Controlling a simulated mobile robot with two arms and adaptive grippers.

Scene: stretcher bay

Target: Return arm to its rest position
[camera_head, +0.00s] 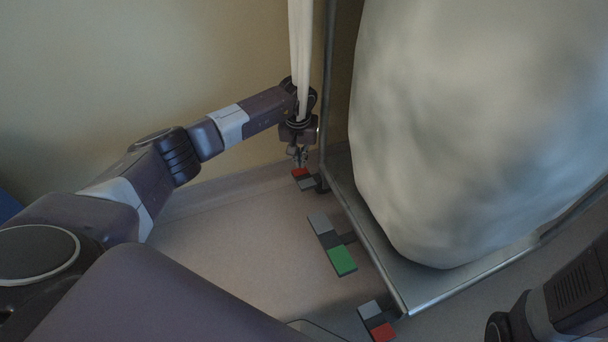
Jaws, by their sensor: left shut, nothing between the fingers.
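My left arm reaches in from the left. Its gripper (299,157) points down and is shut and empty, above or beside a red and grey pedal (303,178) at the stretcher's far corner. I cannot tell whether it touches the pedal. Part of my right arm shows at the lower right edge, but its gripper is out of the picture.
The stretcher's metal frame (375,250) carries a large pale, rounded bulk (480,120). A grey and green pedal (333,245) and another grey and red pedal (377,321) stick out along its left side. A white strip (302,45) hangs beside my left wrist. Floor to the left is clear.

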